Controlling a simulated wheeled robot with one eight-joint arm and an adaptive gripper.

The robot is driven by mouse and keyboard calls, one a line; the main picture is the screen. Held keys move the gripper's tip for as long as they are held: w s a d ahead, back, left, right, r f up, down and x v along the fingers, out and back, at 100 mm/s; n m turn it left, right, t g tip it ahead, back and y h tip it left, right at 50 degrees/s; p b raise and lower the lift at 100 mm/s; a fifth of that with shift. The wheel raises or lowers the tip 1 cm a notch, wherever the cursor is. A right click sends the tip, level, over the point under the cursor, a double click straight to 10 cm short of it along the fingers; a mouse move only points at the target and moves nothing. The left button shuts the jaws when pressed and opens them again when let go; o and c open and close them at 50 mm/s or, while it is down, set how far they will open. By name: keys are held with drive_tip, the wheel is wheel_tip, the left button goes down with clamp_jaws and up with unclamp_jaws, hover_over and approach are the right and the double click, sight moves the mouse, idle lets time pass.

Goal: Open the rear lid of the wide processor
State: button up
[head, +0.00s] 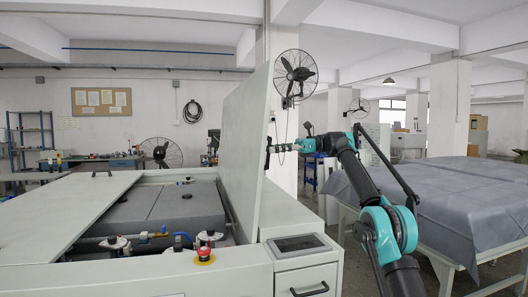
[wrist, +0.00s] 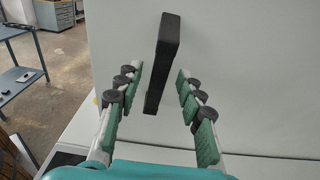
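The wide processor (head: 150,283) stands at the left in the head view with its inside exposed. A light grey lid (head: 245,140) stands steeply upright at its right side. Another lid (head: 60,208) lies low over the left part, with a small dark handle (head: 103,173). My gripper (head: 270,148) is at the right face of the upright lid. In the wrist view, my gripper (wrist: 159,80) is open, with a finger on each side of a black bar handle (wrist: 167,45) on a pale panel (wrist: 240,60). Whether a finger touches the handle, I cannot tell.
Dark grey blocks (head: 150,205) and small fittings sit inside the processor. A red emergency button (head: 204,254) and a control screen (head: 298,243) are at its front. A cloth-covered table (head: 450,195) stands at the right. A workbench (wrist: 15,75) shows at left in the wrist view.

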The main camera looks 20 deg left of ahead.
drive_tip(key=shift+v, duration=1.05)
